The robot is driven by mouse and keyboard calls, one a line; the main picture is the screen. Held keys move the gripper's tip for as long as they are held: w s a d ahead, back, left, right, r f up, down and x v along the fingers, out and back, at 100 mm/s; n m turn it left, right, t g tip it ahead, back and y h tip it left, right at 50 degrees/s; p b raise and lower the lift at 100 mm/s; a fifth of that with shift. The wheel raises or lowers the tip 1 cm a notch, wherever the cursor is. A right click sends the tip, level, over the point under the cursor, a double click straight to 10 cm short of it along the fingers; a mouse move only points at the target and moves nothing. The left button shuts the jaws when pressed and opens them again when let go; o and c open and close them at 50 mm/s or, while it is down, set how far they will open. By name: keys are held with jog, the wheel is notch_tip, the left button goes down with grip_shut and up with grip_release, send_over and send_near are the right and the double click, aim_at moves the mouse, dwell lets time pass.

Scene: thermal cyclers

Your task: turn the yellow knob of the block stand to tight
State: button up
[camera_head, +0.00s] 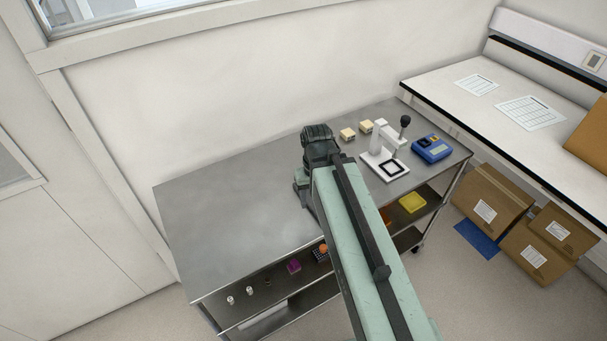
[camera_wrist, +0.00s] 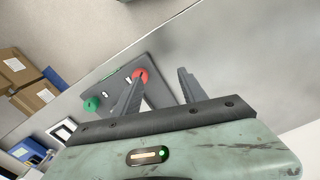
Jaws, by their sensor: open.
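In the wrist view a grey stand (camera_wrist: 112,77) lies on the steel bench beyond my fingers. A red knob (camera_wrist: 141,75) on it shows just behind my left finger, and a green knob (camera_wrist: 92,104) sits further left. I see no yellow knob; my left finger covers part of the stand. My gripper (camera_wrist: 162,75) is open, with nothing seen held between its fingers. I cannot tell whether the left finger touches the red knob. In the head view my arm hides the stand.
The steel bench (camera_head: 225,205) is bare on its left. To the right of my arm stand a white press (camera_head: 385,142) with a black-knobbed lever, a blue device (camera_head: 432,148) and two beige blocks (camera_head: 348,134). A white side table (camera_head: 510,85) and cardboard boxes (camera_head: 489,195) are at the right.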

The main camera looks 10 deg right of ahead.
jog(key=w+n, duration=0.4)
jog(key=w+r+n+p, duration=0.1)
jog(key=w+n, duration=0.4)
jog(key=w+r+n+p, duration=0.1)
jog(key=w+n, duration=0.3)
jog(key=n, duration=0.1)
jog(key=shift+w+a+r, duration=0.1)
jog(key=shift+w+r, duration=0.15)
jog(key=shift+w, duration=0.15)
jog(key=shift+w+n, duration=0.3)
jog(key=shift+n, duration=0.6)
notch_tip(320, 180, down, 8)
jog(key=b, duration=0.7)
jog(key=shift+s+b, duration=0.1)
jog(key=shift+b, duration=0.25)
jog(key=shift+r, duration=0.1)
grip_shut()
